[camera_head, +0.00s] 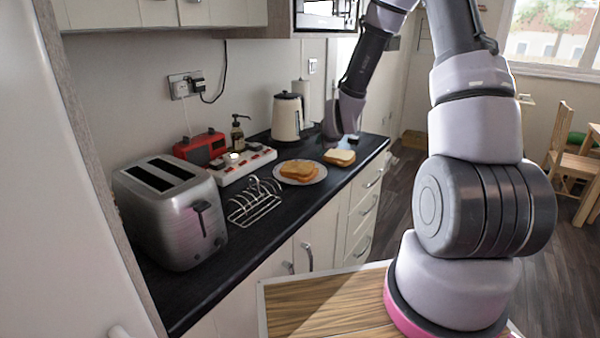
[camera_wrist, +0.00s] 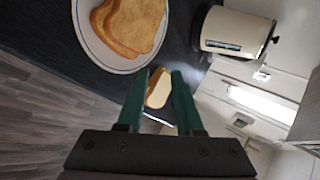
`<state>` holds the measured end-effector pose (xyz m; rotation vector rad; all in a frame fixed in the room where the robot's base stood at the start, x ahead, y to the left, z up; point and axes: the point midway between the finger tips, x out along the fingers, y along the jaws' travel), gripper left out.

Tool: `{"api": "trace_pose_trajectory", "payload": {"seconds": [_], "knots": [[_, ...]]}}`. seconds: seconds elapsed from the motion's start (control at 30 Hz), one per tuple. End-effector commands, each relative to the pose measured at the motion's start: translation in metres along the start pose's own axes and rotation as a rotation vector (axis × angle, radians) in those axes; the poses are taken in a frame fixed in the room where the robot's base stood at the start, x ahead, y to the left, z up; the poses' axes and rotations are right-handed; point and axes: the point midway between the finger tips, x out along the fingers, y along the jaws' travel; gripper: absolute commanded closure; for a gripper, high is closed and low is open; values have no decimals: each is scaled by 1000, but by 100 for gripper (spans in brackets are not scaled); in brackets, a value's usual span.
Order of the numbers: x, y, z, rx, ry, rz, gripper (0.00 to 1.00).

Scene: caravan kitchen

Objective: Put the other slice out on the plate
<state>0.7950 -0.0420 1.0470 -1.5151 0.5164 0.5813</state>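A white plate (camera_head: 322,173) with a dark rim line lies on the dark counter. Browned toast slices (camera_head: 297,171) overlap on it; plate (camera_wrist: 88,45) and toast (camera_wrist: 130,24) also show in the wrist view. A paler bread slice (camera_head: 340,157) lies flat on the counter beside the plate, near the front edge. In the wrist view my gripper (camera_wrist: 162,74) has its green fingers apart, with part of the slice (camera_wrist: 159,90) showing in the gap below them. I cannot see contact. The fingers are not clear in the head view, where my arm reaches above the slice.
A silver toaster (camera_head: 173,212) stands at the near end, its slots dark. A wire toast rack (camera_head: 254,201) sits between it and the plate. A cream kettle (camera_head: 287,117), a red device (camera_head: 201,147) and a pump bottle (camera_head: 238,133) stand by the wall.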

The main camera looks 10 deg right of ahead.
Motion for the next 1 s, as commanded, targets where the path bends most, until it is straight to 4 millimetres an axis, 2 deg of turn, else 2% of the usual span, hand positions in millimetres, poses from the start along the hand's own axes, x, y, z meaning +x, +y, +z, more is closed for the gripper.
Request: {"api": "trace_pose_trajectory", "payload": {"seconds": [0.17,0.4,0.5,0.77,0.87,1.0], "knots": [[-12,-9,0,0,1,-4,65],[-52,-36,0,-1,1,-6,65],[-63,-43,0,-1,1,-3,65],[-80,-52,0,-41,-3,3,65],[-103,-60,1,-127,-12,14,65],[-152,-72,2,-303,-31,43,65]]}}
